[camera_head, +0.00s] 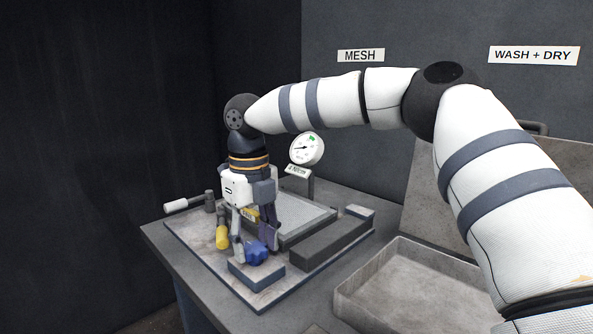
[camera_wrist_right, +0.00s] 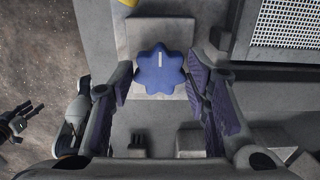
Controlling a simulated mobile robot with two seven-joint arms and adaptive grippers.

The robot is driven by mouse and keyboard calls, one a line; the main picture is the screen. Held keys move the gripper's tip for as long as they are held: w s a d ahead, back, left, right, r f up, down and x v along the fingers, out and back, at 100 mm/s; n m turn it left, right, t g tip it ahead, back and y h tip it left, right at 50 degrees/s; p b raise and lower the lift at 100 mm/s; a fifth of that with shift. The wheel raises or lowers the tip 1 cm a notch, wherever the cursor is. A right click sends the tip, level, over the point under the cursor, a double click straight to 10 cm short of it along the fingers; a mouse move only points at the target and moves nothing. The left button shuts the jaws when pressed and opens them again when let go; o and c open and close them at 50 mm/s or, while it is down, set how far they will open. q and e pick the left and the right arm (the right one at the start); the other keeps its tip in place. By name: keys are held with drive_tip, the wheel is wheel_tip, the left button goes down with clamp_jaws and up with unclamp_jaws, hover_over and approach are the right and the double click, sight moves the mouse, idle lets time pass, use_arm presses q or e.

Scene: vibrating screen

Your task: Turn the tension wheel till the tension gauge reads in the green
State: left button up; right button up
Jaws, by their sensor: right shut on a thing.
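The blue lobed tension wheel (camera_head: 257,254) sits on a block at the front of the screen's base plate. In the wrist view the wheel (camera_wrist_right: 160,72) has a white mark pointing to the top of the picture. My right gripper (camera_head: 254,247) points down over it, shut on the wheel, one finger on each side. The round white tension gauge (camera_head: 306,149) stands on a post behind. Its dark needle points left, and the green band is at the upper right, so the needle is outside it. My left gripper (camera_wrist_right: 18,121) shows small at the wrist view's left edge.
A yellow-handled part (camera_head: 222,237) and a white-handled lever (camera_head: 183,205) are left of the gripper. The mesh deck (camera_head: 305,221) and a dark bar (camera_head: 320,243) lie to the right. A grey tray (camera_head: 405,290) stands at the front right.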

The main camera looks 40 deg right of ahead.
idle(0.7)
drive_tip(key=o, duration=0.7)
drive_tip(key=shift+r, duration=3)
drive_tip(key=shift+o, duration=1.3)
wheel_tip(320, 180, up, 6)
